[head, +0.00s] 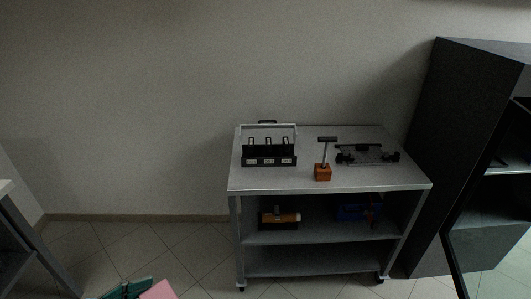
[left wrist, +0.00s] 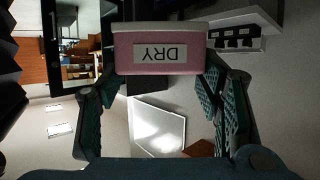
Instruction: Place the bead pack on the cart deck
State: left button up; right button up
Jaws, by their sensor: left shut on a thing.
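The bead pack (left wrist: 158,52) is a pink box with a pale top edge and a white label reading "DRY", upside down in the left wrist view. My left gripper (head: 128,289), with teal fingers, is shut on it. In the head view only a pink corner of the pack (head: 159,290) shows at the bottom edge, low and to the left of the cart. The cart deck (head: 275,182) is the grey top of a wheeled cart against the wall. My right gripper is not in view.
On the deck stand a black rack with a handle (head: 269,161), an orange block with a dark T-shaped post (head: 322,172) and a dark flat fixture (head: 368,155). The deck's front left is bare. A dark open cabinet (head: 440,150) stands close on the right.

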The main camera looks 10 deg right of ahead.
aim_at(316, 150)
jog(key=z, duration=1.4)
jog(key=i, duration=1.65)
